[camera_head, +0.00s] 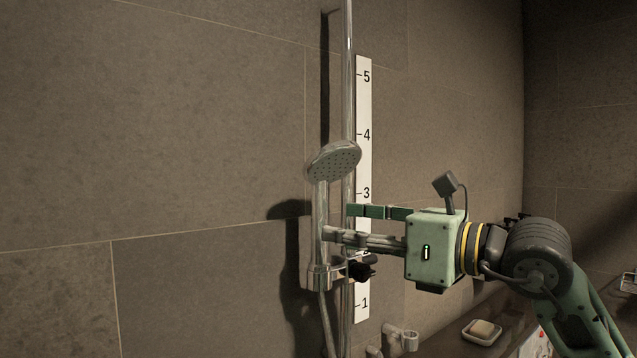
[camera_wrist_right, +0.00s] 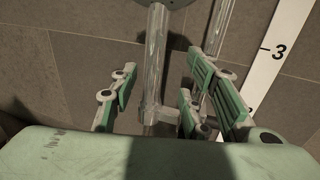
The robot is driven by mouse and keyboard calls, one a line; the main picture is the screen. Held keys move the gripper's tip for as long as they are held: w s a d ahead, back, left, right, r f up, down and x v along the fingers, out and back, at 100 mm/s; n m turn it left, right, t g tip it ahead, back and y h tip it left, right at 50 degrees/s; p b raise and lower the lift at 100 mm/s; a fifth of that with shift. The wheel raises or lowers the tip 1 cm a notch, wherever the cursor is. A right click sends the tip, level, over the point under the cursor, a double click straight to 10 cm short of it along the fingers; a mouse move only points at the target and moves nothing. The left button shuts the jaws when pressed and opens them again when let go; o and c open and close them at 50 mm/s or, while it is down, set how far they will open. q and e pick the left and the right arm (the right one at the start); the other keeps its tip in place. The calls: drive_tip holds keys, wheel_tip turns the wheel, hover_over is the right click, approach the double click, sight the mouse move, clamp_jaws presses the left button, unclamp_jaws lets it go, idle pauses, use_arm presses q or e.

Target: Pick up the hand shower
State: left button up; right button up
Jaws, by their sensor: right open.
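The hand shower (camera_head: 335,163) is grey, with a round head facing down and a straight chrome handle. It stands upright in a holder (camera_head: 320,278) on the chrome slide rail (camera_head: 347,60). My right gripper (camera_head: 338,223) reaches in from the right at the height of the handle and is open. In the wrist view the handle (camera_wrist_right: 156,55) stands between the spread fingers of the gripper (camera_wrist_right: 155,85), with a gap visible to the left finger. Whether a right finger touches it I cannot tell. My left gripper is not in view.
A white numbered scale strip (camera_head: 364,110) runs beside the rail. A dark knob (camera_head: 362,268) sits at the holder, just below the fingers. The hose (camera_head: 327,325) hangs down. A soap dish (camera_head: 482,332) stands on a ledge at lower right. The left side is bare tiled wall.

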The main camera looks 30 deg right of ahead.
sight(326, 222)
drive_tip(key=w+p, duration=0.1)
drive_tip(key=w+a+r+p, duration=0.1)
drive_tip(key=p, duration=0.1)
drive_tip(key=w+a+p, duration=0.1)
drive_tip(key=shift+w+a+r, duration=0.15)
drive_tip(key=shift+w+a, duration=0.1)
drive_tip(key=shift+w, duration=0.15)
drive_tip(key=shift+w+a+p, duration=0.1)
drive_tip(key=shift+w+p, duration=0.2)
drive_tip(key=shift+p, duration=0.15)
drive_tip(key=shift+w+f, duration=0.25)
drive_tip(key=shift+f, duration=0.05)
drive_tip(key=c, duration=0.6)
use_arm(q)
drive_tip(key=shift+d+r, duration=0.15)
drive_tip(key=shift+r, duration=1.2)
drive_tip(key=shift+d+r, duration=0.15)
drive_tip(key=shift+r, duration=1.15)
use_arm(e)
clamp_jaws()
